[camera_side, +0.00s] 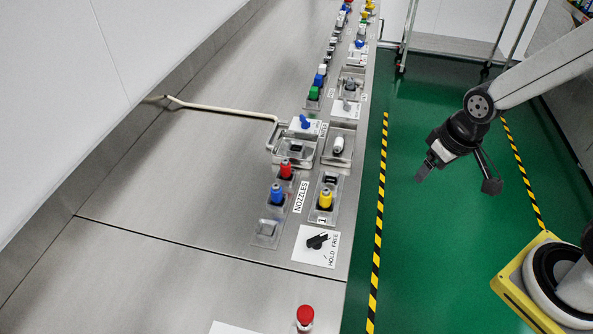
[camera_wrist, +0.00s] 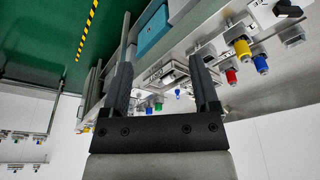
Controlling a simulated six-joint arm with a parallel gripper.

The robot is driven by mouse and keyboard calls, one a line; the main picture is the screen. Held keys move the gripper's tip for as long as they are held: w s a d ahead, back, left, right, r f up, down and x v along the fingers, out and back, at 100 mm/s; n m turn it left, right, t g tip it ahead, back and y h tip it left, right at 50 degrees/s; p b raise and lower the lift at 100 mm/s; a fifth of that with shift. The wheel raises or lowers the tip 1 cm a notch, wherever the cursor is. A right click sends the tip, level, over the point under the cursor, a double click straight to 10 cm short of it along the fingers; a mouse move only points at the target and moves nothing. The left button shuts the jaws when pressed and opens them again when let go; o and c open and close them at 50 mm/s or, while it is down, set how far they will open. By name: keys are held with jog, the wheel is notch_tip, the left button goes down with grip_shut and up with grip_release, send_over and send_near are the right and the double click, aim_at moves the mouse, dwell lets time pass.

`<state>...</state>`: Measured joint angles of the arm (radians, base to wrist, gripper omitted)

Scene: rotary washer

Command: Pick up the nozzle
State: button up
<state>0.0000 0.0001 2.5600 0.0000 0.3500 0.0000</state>
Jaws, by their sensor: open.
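Several coloured nozzles stand in clear holders beside the "NOZZLES" label in the side view: a red nozzle (camera_side: 286,169), a blue nozzle (camera_side: 277,194) and a yellow nozzle (camera_side: 325,198). A white nozzle (camera_side: 338,146) sits in a holder just behind. In the wrist view the yellow nozzle (camera_wrist: 242,48), blue nozzle (camera_wrist: 261,63) and red nozzle (camera_wrist: 231,76) show right of the fingers. My gripper (camera_side: 457,179) is open and empty, over the green floor right of the bench and apart from all nozzles. Its two spread fingers also show in the wrist view (camera_wrist: 162,50).
The steel bench (camera_side: 170,240) carries a black hold/free knob (camera_side: 317,241) and a red button (camera_side: 305,316) in front. More coloured parts line the bench's far end. A bent pipe (camera_side: 220,110) crosses its left side. Space between gripper and bench is clear.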

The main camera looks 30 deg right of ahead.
dwell(0.4)
jog(key=m+y, duration=0.4)
jog(key=m, duration=2.1)
send_over(286, 163)
jog(key=d, duration=0.3)
jog(key=shift+s+f, duration=0.25)
jog(key=shift+f, duration=0.9)
jog(key=shift+s+f, duration=0.2)
jog(key=shift+f, duration=0.9)
jog(key=shift+a, duration=0.1)
jog(key=shift+x, duration=1.3)
jog(key=shift+f, duration=0.1)
jog(key=shift+x, duration=2.45)
